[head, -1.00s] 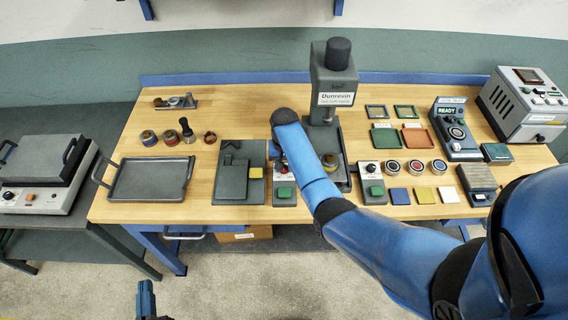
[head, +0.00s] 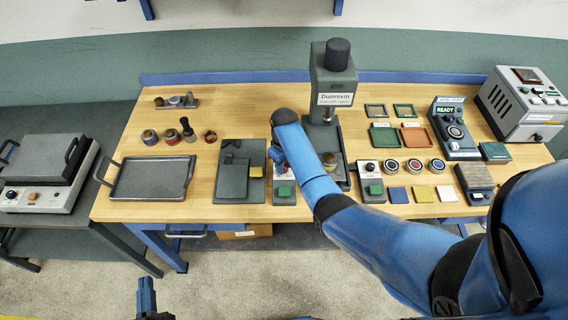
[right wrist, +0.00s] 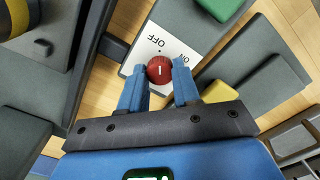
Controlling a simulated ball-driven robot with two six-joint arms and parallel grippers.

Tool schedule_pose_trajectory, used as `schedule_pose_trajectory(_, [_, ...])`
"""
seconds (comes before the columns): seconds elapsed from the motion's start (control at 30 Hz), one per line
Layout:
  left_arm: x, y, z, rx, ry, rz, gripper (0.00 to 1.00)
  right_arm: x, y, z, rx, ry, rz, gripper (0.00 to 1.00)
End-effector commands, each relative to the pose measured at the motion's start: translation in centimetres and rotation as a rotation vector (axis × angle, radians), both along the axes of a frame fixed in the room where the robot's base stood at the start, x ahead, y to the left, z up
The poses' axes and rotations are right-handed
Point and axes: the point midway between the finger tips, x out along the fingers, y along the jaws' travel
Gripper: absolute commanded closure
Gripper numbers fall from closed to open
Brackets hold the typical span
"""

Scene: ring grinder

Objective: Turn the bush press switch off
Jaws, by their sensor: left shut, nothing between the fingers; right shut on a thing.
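The bush press (head: 333,85), a tall grey machine labelled Dunrevin, stands at the back middle of the bench. In front of it is a switch box (head: 284,196) with a green button. The right wrist view shows its white plate (right wrist: 146,55) lettered OFF and ON and a round red knob (right wrist: 160,69) with a white mark. My right gripper (right wrist: 160,78) is shut on the knob, a finger on each side. The mark points up the picture, toward the OFF side. My arm partly covers the box in the head view. My left gripper (head: 146,290) is shut and empty, below the bench front.
A similar switch box (head: 373,194) with a green button stands right of my arm. A dark plate with a yellow block (head: 256,172) lies left of the box. A tray (head: 152,194) lies further left. Several coloured tiles and rings lie to the right.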

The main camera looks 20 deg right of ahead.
Motion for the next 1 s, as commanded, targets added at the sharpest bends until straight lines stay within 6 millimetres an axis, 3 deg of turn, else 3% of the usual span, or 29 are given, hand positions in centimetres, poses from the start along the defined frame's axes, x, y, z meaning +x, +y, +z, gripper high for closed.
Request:
schedule_pose_trajectory(0.57, [0.0, 0.0, 0.06, 0.0, 0.0, 0.0, 1.0, 0.14, 0.02, 0.13, 0.0, -0.004, 0.037, 0.99])
schedule_pose_trajectory(0.6, [0.0, 0.0, 0.07, 0.0, 0.0, 0.0, 1.0, 0.14, 0.02, 0.14, 0.0, -0.004, 0.037, 0.66])
schedule_pose_trajectory(0.73, [0.0, 0.0, 0.06, 0.0, 0.0, 0.0, 1.0, 0.11, 0.01, 0.1, 0.001, -0.003, 0.036, 0.46])
schedule_pose_trajectory(1.0, [0.0, 0.0, 0.06, 0.0, 0.0, 0.0, 1.0, 0.05, 0.01, 0.05, 0.001, -0.001, 0.036, 0.43])
